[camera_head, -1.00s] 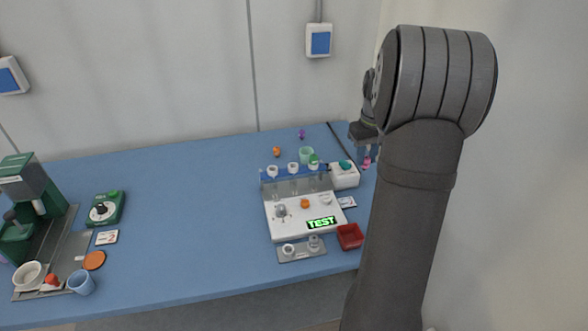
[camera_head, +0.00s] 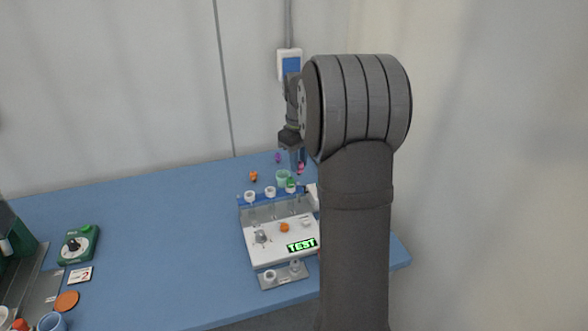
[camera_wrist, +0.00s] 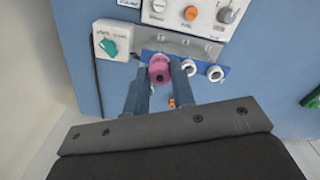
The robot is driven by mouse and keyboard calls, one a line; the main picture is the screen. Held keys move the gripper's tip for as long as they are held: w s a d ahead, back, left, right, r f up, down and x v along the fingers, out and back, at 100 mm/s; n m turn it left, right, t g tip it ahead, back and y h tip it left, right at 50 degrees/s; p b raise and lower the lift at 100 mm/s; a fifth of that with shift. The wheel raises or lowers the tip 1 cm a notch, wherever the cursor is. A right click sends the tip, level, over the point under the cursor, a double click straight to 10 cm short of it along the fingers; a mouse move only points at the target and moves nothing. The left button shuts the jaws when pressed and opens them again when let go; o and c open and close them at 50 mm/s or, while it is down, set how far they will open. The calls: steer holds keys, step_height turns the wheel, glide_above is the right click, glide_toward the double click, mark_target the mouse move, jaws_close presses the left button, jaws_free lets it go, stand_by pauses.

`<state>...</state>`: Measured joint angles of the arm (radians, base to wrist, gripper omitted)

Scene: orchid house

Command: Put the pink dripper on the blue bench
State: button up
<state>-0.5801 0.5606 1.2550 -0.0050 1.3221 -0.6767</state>
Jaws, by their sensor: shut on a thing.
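The pink dripper (camera_head: 301,168) is at the tips of my gripper (camera_head: 299,160), near the back right of the blue bench (camera_head: 150,210). In the wrist view, the pink dripper (camera_wrist: 158,70) sits between the two fingers of my gripper (camera_wrist: 160,77), which is shut on it. My arm hides the right part of the bench in the head view.
A test machine (camera_head: 272,241) with a blue rack of white rings stands in front of my gripper. A green cup (camera_head: 283,178), an orange piece (camera_head: 253,176) and a purple piece (camera_head: 278,157) stand behind it. The bench's left middle is clear.

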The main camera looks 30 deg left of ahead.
steer(key=a+f, duration=0.2)
steer(key=a, duration=0.1)
steer(key=s+a+f, duration=0.1)
steer(key=a, duration=0.2)
steer(key=a+f, duration=0.2)
steer(key=a, duration=0.1)
steer(key=shift+s+a+f, duration=0.1)
steer(key=shift+s+f, duration=0.1)
steer(key=shift+f, duration=0.15)
step_height(320, 180, down, 2)
steer(key=shift+f, duration=0.75)
steer(key=shift+f, duration=0.15)
steer(key=o, duration=1)
steer(key=shift+c, duration=0.2)
